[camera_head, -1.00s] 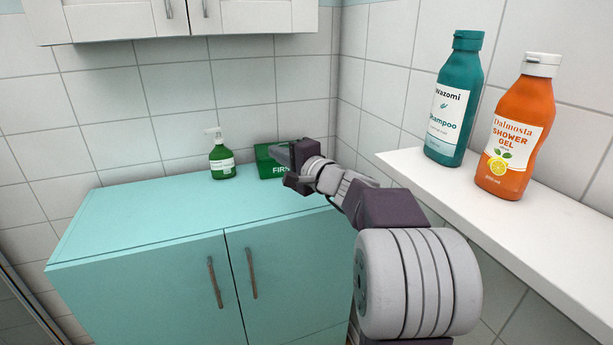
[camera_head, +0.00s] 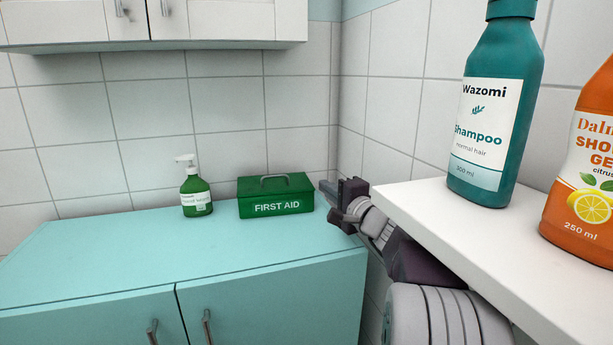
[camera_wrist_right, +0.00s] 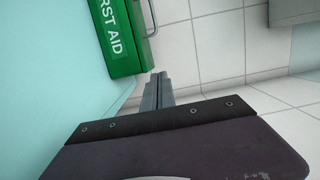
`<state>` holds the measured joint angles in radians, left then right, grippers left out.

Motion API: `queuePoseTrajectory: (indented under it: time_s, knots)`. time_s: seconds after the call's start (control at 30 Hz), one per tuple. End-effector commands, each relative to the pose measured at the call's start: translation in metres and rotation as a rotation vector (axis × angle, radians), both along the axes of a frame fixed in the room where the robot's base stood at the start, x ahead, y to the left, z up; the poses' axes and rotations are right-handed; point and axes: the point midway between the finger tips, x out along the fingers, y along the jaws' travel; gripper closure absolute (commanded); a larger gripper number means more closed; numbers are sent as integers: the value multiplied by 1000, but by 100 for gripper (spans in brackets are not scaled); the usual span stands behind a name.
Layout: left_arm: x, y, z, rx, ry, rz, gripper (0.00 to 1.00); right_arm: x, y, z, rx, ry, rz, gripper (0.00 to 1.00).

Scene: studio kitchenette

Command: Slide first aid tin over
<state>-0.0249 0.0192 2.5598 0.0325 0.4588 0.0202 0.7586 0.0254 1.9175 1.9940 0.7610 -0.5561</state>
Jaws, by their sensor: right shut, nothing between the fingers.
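The green first aid tin (camera_head: 276,197) stands upright on the turquoise cabinet top, near its right end, with a grey handle on its lid. My right gripper (camera_head: 325,187) is just to the right of the tin in the head view, with a small gap between them. In the wrist view the tin (camera_wrist_right: 118,42) is at the upper left, and the gripper's closed fingers (camera_wrist_right: 157,78) point toward the tiled wall beside the tin's end. The gripper is shut and empty. My left gripper is not in view.
A green soap pump bottle (camera_head: 195,190) stands left of the tin on the cabinet top (camera_head: 120,250). A white shelf (camera_head: 450,225) with a shampoo bottle (camera_head: 492,110) and an orange shower gel bottle (camera_head: 588,175) is close to my right arm. Cabinet top left of the soap is clear.

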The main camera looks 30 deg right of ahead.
Motion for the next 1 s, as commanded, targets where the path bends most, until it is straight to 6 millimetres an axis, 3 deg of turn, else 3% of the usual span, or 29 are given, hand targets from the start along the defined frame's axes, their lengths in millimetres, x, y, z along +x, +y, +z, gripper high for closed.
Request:
queuePoseTrajectory:
  time_s: [0.23, 0.63, 0.8, 1.0]
  knots:
    - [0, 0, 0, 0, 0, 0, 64, 17, -1, -1, 0, 2, 4, 100]
    - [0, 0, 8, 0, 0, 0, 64, 102, -7, 0, 1, 2, 3, 100]
    - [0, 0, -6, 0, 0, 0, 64, 93, 20, -2, -1, -1, 3, 100]
    - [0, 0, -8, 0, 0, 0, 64, 90, 31, -1, 0, 0, 1, 100]
